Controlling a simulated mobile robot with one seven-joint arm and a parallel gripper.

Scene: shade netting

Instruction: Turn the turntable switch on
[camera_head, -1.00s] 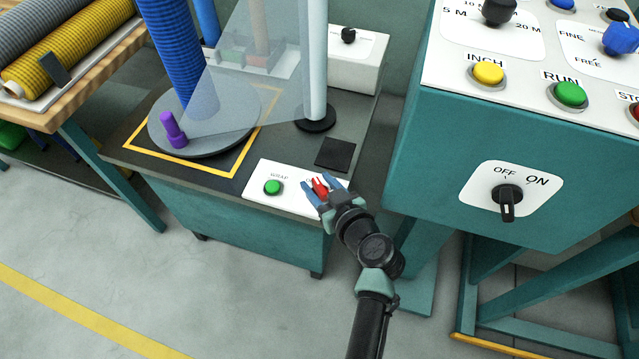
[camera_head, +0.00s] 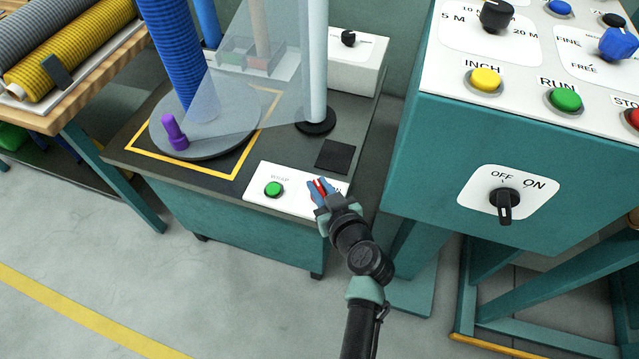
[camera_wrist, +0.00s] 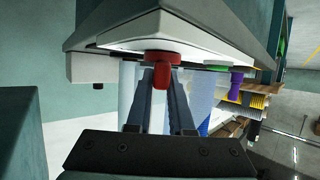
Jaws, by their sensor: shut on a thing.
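The red switch knob (camera_head: 320,186) sits at the right end of the white WRAP panel (camera_head: 295,205), on the front edge of the turntable machine. My gripper (camera_head: 322,184) reaches it from the front, with its blue fingers on either side of the knob and shut on it. The knob (camera_wrist: 162,58) also shows in the wrist view, between the fingertips of my gripper (camera_wrist: 163,74). The fingers and wrist hide much of the switch and its label, so I cannot read its setting. The grey turntable disc (camera_head: 205,125) carries a blue roll (camera_head: 172,55).
A green button (camera_head: 273,189) is left of the knob. A purple peg (camera_head: 174,132) stands on the disc. A teal control cabinet (camera_head: 430,150) with an OFF/ON rotary switch (camera_head: 504,200) stands close on the right. Open floor (camera_head: 190,300) lies in front.

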